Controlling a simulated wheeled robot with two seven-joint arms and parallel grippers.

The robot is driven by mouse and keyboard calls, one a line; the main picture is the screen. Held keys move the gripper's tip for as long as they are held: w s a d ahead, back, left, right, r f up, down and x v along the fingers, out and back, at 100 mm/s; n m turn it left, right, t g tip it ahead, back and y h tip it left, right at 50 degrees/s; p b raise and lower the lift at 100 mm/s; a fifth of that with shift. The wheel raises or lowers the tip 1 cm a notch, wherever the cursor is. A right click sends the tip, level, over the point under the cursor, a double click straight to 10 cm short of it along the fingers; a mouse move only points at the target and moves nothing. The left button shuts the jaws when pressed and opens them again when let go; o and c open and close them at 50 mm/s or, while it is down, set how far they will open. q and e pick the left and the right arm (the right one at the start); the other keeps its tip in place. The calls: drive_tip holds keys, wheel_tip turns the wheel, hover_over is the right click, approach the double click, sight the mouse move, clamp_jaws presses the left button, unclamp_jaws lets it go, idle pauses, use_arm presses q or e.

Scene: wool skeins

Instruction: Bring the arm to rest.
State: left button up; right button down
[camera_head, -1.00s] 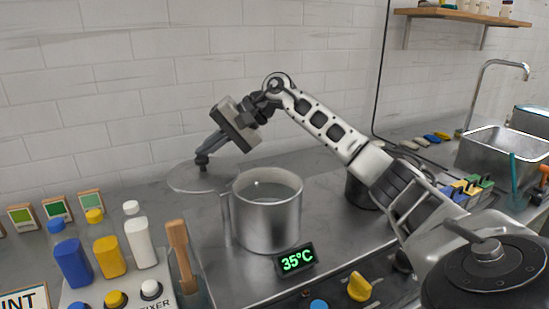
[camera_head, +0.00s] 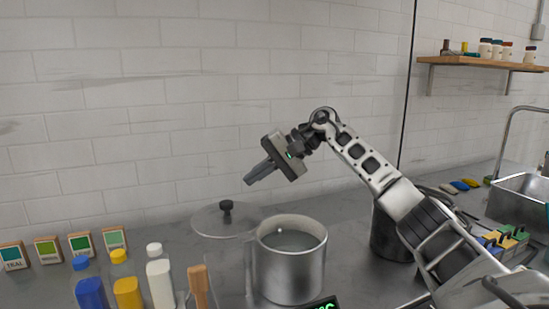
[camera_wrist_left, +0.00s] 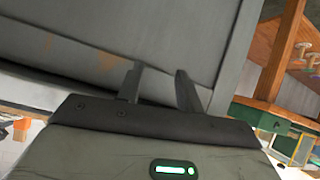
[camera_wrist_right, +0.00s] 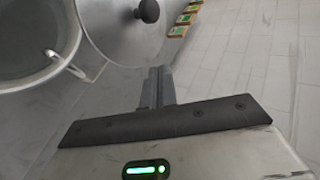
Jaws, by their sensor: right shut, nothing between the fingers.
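My right arm (camera_head: 408,205) reaches in from the right over the counter in the head view. Its gripper (camera_head: 248,181) is shut and empty, in the air above the pot and the lid, pointing down and to the left. In the right wrist view its fingers (camera_wrist_right: 158,75) lie together with nothing between them. My left gripper (camera_wrist_left: 158,80) shows only in the left wrist view. Its two fingers stand apart, with nothing held between them, in front of a grey panel.
A steel pot (camera_head: 291,277) with liquid stands below my right gripper. The glass lid (camera_head: 205,222) lies left of it, its dark knob up. Bottles (camera_head: 128,292) stand at front left, colour cards (camera_head: 80,244) by the wall. A shelf (camera_head: 480,62) and sink (camera_head: 520,190) are at right.

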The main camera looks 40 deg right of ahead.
drive_tip(key=d+r+p, duration=0.1)
drive_tip(key=d+r, duration=0.3)
drive_tip(key=d, duration=0.1)
drive_tip(key=shift+s+d+r, duration=0.15)
drive_tip(key=shift+d, duration=0.25)
